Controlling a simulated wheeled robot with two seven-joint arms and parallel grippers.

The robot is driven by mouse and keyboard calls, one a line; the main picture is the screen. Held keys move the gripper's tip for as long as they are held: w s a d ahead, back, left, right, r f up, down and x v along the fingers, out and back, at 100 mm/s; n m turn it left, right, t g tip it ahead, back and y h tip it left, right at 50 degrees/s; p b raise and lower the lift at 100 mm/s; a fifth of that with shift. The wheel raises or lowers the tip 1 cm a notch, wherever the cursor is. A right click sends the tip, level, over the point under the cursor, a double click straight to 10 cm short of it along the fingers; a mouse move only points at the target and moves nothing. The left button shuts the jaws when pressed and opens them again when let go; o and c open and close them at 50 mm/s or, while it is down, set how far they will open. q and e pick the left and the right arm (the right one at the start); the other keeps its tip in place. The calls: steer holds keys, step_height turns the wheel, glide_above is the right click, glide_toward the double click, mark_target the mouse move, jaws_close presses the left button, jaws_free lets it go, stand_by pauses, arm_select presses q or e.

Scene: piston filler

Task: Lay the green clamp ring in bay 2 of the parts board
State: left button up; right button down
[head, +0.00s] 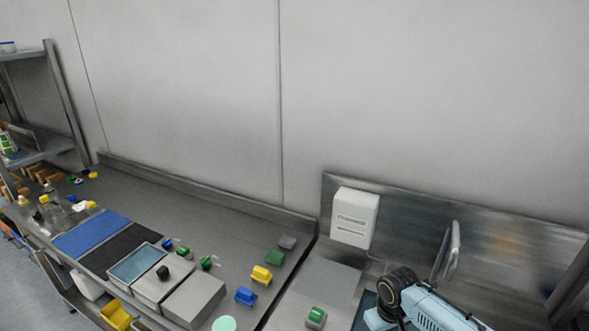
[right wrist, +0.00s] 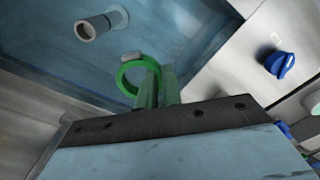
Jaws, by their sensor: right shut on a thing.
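In the right wrist view my right gripper (right wrist: 150,85) is shut on a green ring (right wrist: 129,83), which stands out to the left of the green fingers. The ring has a small grey-white piece on its top, and its hollow is visible. It is held up in front of a blue-grey basin-like surface. The ring cannot be made out in the head view, where only part of a light blue arm shows at the lower right. I cannot pick out the parts board or bay 2 for certain in either view. My left gripper is in neither view.
A grey pipe end (right wrist: 91,28) sticks out near the ring. A blue knob (right wrist: 280,64) sits on a pale box.

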steer(key=w+a+r+m+b, duration=0.1)
steer(key=w+a+r+b, duration=0.2)
steer(key=r+b, duration=0.15)
arm_select(q)
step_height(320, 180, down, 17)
steer(key=b, duration=1.2)
arm_select(e)
steer(key=s+a+r+m, duration=0.1)
steer(key=s+a+r, duration=0.2)
steer(key=s+r, duration=0.2)
steer(key=s, duration=0.3)
steer(key=shift+r+m, duration=0.4)
steer(key=shift+r, duration=0.1)
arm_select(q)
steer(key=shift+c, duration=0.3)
